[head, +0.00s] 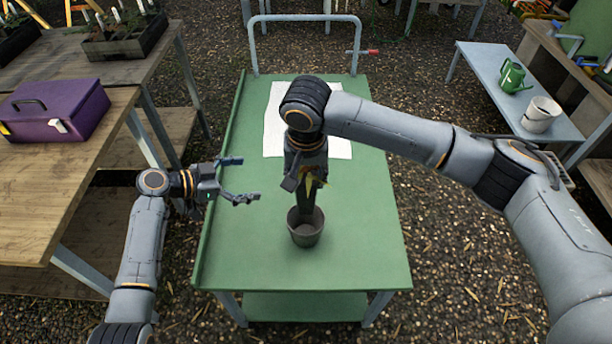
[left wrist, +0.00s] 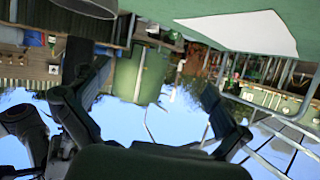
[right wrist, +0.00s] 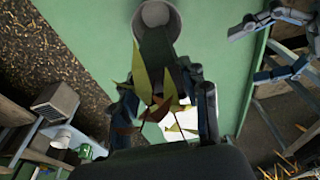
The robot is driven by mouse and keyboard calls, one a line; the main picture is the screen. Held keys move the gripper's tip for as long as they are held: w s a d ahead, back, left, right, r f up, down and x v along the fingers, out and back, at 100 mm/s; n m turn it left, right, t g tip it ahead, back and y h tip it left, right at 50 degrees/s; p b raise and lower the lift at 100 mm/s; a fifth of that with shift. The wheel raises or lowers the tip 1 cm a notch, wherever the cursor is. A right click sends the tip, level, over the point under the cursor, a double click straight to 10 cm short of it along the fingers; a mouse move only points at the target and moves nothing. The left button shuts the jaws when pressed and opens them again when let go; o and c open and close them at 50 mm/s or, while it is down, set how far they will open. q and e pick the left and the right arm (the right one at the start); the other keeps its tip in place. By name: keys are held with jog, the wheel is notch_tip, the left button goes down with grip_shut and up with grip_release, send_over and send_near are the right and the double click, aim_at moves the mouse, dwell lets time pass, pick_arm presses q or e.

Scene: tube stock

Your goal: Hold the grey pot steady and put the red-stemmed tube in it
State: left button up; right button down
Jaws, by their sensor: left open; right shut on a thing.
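The grey pot (head: 305,236) stands upright on the green trolley top (head: 360,220), near its front. My right gripper (head: 306,181) is above it, shut on the dark tube (head: 306,196), which has yellow, green and reddish leaves (right wrist: 150,90). The tube points down, with its lower end at the pot's mouth. In the right wrist view the tube (right wrist: 156,48) overlaps the opening of the pot (right wrist: 153,13); how deep it sits is unclear. My left gripper (head: 241,180) is open and empty, left of the pot and apart from it.
A white sheet (head: 340,148) lies on the trolley behind my right gripper. A purple toolbox (head: 55,112) sits on the wooden bench at left. A green watering can (head: 512,76) and a white bucket (head: 541,114) stand on the right table. The trolley's front right is clear.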

aim_at(302, 230)
pick_arm(q)
jog(key=s+d+f+g, duration=0.1)
jog(key=s+f, duration=0.1)
jog(key=s, duration=0.1)
jog(key=s+d+f+m, duration=0.1)
jog(key=s+d+f, duration=0.1)
jog(key=s+f, duration=0.1)
jog(key=s+d+f+g, duration=0.1)
jog(key=s+f, duration=0.2)
jog(key=shift+s+d+m+g, duration=0.15)
jog(key=shift+d+m+g, duration=0.15)
jog(key=shift+d, duration=0.1)
jog(key=shift+s+d+f, duration=0.15)
jog(key=shift+d, duration=0.05)
jog(key=shift+x, duration=4.85)
jog(key=c, duration=0.8)
